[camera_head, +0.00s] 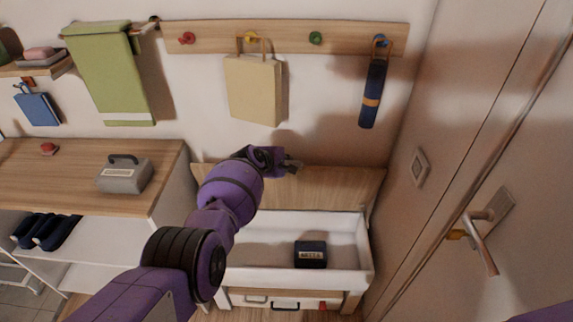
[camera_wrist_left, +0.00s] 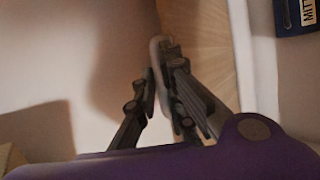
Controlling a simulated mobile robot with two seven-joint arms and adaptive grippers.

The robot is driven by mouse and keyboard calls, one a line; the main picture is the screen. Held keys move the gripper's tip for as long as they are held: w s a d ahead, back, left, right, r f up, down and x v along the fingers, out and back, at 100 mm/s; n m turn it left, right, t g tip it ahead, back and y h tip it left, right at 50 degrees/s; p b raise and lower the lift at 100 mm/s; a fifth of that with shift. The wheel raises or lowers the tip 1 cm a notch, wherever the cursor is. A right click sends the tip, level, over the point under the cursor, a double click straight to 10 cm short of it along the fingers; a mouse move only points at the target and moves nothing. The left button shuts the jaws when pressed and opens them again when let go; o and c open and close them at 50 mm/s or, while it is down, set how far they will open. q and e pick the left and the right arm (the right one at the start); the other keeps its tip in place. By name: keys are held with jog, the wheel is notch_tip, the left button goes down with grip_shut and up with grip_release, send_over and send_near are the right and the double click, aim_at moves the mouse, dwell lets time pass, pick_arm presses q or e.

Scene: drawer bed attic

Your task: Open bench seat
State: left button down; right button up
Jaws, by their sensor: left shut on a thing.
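The bench seat (camera_head: 340,185) is a wooden lid, raised and tilted back near the wall behind a white bench box (camera_head: 368,250). The box's inside is exposed, with a dark blue labelled box (camera_head: 310,254) in it. My left gripper (camera_head: 291,166) is at the lid's upper edge. The dark blue box shows at the upper right there (camera_wrist_left: 297,15). My right gripper is not in view.
A wooden peg rail (camera_head: 290,38) above holds a paper bag (camera_head: 254,92) and a blue umbrella-like roll (camera_head: 372,95). A shelf unit (camera_head: 80,160) stands left. A door with a lever handle (camera_head: 482,235) is close on the right. Drawer-like fronts with handles (camera_head: 286,306) are below the box.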

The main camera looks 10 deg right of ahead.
pick_arm(q)
jog(key=shift+w+r, duration=0.1)
jog(key=shift+r, duration=0.05)
jog(key=c, duration=2)
grip_release()
jog(key=shift+o, duration=0.9)
jog(key=shift+s+a+r, duration=0.15)
jog(key=shift+s+a, duration=0.15)
jog(key=shift+s, duration=0.05)
jog(key=v, duration=1.1)
jog(key=shift+d+r, duration=0.1)
jog(key=shift+r, duration=0.05)
